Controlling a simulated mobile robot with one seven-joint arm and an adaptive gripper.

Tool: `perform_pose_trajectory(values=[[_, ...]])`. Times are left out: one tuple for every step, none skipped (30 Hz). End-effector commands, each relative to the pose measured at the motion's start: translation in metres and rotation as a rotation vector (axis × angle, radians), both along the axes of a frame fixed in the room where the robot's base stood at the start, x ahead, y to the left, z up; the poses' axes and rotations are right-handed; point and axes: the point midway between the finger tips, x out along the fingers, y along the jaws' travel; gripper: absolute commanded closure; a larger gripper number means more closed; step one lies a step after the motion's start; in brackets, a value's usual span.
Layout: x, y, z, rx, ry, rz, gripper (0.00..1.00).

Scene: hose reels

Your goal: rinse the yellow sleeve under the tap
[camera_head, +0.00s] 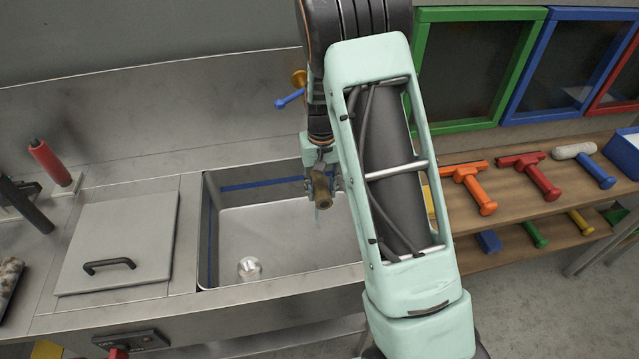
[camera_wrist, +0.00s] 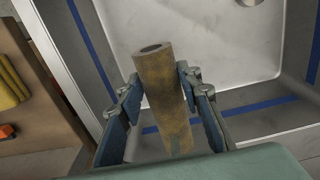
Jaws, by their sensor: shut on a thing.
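My gripper (camera_head: 322,172) is over the right part of the steel sink (camera_head: 285,240). It is shut on the sleeve (camera_head: 321,192), a hollow tube coated in brown grime with dull yellow showing through. In the wrist view the sleeve (camera_wrist: 165,100) sits between the two fingers of my gripper (camera_wrist: 160,84), its open end pointing away from me. The tap shows only as a brass part (camera_head: 299,79) and a blue lever (camera_head: 290,98) on the back wall; my arm hides its spout. I cannot tell whether water runs.
A steel lid (camera_head: 120,240) with a black handle lies left of the sink. A red-handled tool (camera_head: 50,162) stands farther left. To the right, a wooden shelf (camera_head: 520,205) carries orange, red and blue tools. The sink is empty apart from its drain (camera_head: 249,268).

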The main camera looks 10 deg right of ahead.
Motion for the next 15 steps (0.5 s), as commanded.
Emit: perform_pose_trajectory(values=[[0.0001,0.002,0.0,0.0,0.0,0.002,0.92],[0.0001,0.003,0.0,0.0,0.0,0.002,0.92],[0.0001,0.0043,0.0,0.0,0.0,0.002,0.92],[0.0001,0.0053,0.0,0.0,0.0,0.002,0.92],[0.0001,0.006,0.0,0.0,0.0,0.002,0.92],[0.0001,0.0067,0.0001,0.0,0.0,0.001,0.92],[0.0001,0.007,0.0001,0.0,0.0,0.001,0.92],[0.0001,0.007,0.0002,0.0,0.0,0.001,0.92],[0.0001,0.0069,0.0002,0.0,0.0,0.0,0.92],[0.0001,0.0069,0.0002,0.0,0.0,0.0,0.92],[0.0001,0.0069,0.0002,0.0,0.0,0.0,0.92],[0.0001,0.0068,0.0002,0.0,0.0,0.0,0.92],[0.0001,0.0068,0.0002,0.0,0.0,0.0,0.92],[0.0002,0.0067,0.0002,0.0,-0.001,0.0,0.92],[0.0002,0.0064,0.0002,0.0,-0.001,0.0,0.92]])
